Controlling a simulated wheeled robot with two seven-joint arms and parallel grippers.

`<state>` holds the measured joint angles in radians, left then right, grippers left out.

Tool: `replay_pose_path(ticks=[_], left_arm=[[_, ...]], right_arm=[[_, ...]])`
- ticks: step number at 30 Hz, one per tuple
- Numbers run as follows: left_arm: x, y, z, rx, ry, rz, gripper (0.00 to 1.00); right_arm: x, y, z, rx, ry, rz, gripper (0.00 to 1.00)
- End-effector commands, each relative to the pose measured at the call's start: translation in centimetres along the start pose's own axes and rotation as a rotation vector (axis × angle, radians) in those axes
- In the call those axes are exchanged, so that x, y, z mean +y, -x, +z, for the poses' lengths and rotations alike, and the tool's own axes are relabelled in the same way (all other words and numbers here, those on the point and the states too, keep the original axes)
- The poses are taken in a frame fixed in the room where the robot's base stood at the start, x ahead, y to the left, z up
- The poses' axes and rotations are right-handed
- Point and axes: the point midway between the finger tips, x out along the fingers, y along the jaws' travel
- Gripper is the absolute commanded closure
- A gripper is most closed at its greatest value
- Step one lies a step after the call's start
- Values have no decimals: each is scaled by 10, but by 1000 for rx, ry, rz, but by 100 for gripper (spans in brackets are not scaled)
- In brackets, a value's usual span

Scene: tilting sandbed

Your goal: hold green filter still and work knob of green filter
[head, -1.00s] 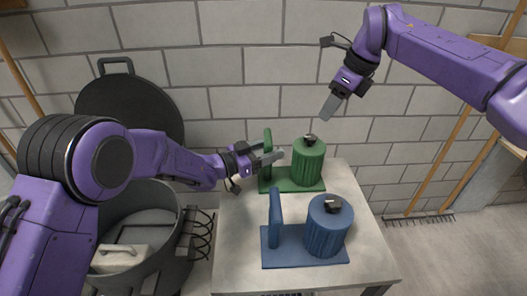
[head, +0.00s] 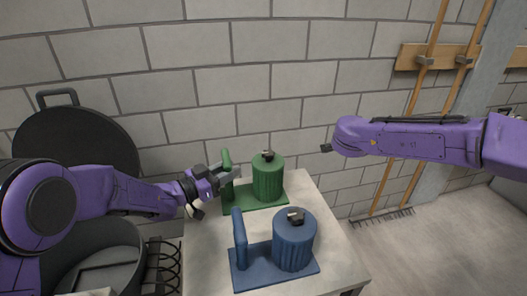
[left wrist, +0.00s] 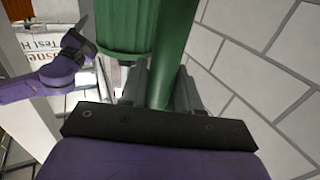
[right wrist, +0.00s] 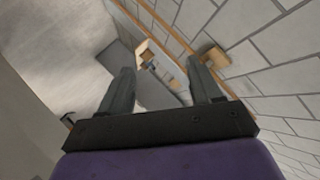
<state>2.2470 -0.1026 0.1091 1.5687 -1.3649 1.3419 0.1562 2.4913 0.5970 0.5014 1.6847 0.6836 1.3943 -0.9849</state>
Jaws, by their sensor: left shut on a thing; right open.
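The green filter (head: 268,181) stands at the back of the table, a ribbed canister with a dark knob (head: 267,155) on top. Its green post (head: 226,160) rises at the left of its base plate (head: 238,203). My left gripper (head: 228,172) is shut on the post. In the left wrist view the post (left wrist: 176,48) passes between the fingers, with the canister (left wrist: 125,28) beside it. My right gripper (right wrist: 158,75) is open and empty, away from the filter. In the head view only a dark bit of it shows, left of the right arm's end.
A blue filter (head: 294,243) with its own post and knob stands in front of the green one on the pale table (head: 205,250). A grey bin and a round black lid (head: 75,135) are at left. Long-handled rakes (head: 383,213) lean at the brick wall on the right.

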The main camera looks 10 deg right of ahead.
Motion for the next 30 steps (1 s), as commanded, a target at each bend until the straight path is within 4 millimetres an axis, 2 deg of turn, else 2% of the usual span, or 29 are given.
replay_pose_path(ticks=[2,5,8,12,15,18,21,23,26,30], left_arm=[[0,0,0,0,0,0,100],[0,0,0,0,0,0,100],[0,0,0,0,0,0,100],[0,0,0,0,0,0,100],[0,0,0,0,0,0,100],[0,0,0,0,0,0,100],[0,0,0,0,0,0,100],[0,0,0,0,0,0,100],[0,0,0,0,0,0,100],[0,0,0,1,0,0,100]], right_arm=[[-3,3,8,34,141,-164,36],[-12,21,30,53,325,-401,36],[-16,52,63,40,500,-649,36],[-7,110,116,-11,709,-983,36],[1,150,145,-44,814,-1177,36],[6,176,161,-60,875,-1306,36],[4,185,167,-62,903,-1365,36],[2,184,171,-77,898,-1365,36],[-11,179,180,-79,896,-1363,36],[-40,170,198,-77,895,-1362,36]])
